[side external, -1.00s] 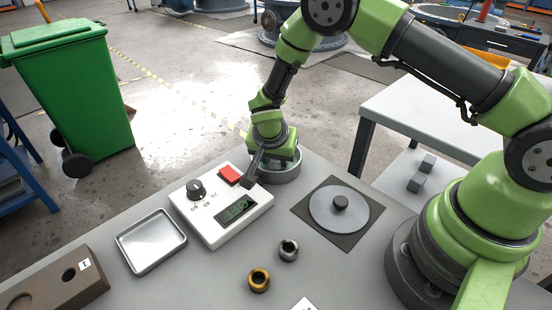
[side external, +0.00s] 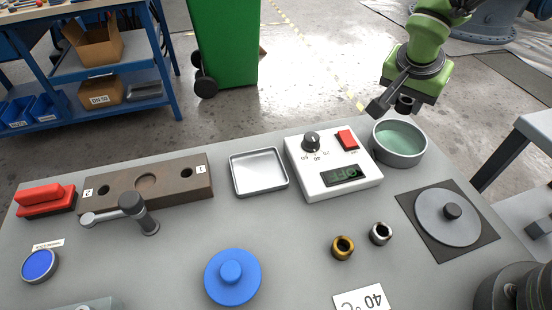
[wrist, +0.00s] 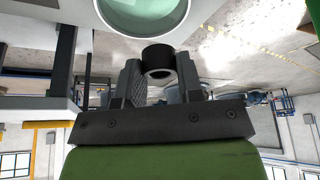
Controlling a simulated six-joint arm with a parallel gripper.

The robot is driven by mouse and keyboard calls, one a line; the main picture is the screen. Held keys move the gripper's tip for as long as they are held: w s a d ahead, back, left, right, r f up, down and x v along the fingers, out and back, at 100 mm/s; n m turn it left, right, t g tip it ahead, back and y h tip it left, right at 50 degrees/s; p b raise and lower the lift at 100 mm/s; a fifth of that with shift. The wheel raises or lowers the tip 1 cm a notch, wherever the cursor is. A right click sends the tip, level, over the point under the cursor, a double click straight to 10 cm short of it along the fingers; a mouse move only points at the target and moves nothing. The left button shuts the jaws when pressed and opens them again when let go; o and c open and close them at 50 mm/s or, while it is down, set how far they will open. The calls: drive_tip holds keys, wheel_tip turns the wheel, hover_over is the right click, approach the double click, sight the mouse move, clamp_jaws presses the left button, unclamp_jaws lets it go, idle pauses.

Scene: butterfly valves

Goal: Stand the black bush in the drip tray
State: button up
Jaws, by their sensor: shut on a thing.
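My gripper (side external: 402,97) is shut on the black bush (side external: 405,105), a short dark ring. It holds the bush in the air above the round grey bath (side external: 401,158), which contains pale green liquid. In the wrist view the bush (wrist: 158,58) sits between the two fingers, its open end showing, with the bath rim (wrist: 150,40) behind it. The drip tray (side external: 259,172), a shallow square metal tray, lies empty to the left, beyond the white control box.
The white control box (side external: 333,178) with knob and red switch stands between bath and tray. A brass bush (side external: 342,247) and a steel bush (side external: 381,233) stand in front. A brown holed block (side external: 147,183) and a grey lever (side external: 130,205) are left of the tray.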

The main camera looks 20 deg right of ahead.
drive_tip(key=w+a+n+t+y, duration=0.25)
drive_tip(key=a+n, duration=0.65)
drive_tip(key=a, duration=0.6)
drive_tip(key=n+g+y, duration=0.1)
drive_tip(key=n+y, duration=0.2)
drive_tip(key=n, duration=0.5)
hover_over(255, 170)
drive_tip(key=s, duration=0.1)
drive_tip(key=f, duration=0.5)
drive_tip(key=shift+s+d, duration=0.1)
drive_tip(key=shift+d, duration=0.2)
drive_tip(key=shift+f, duration=2.35)
drive_tip(key=shift+f, duration=0.1)
drive_tip(key=o, duration=0.9)
drive_tip(key=shift+o, duration=0.2)
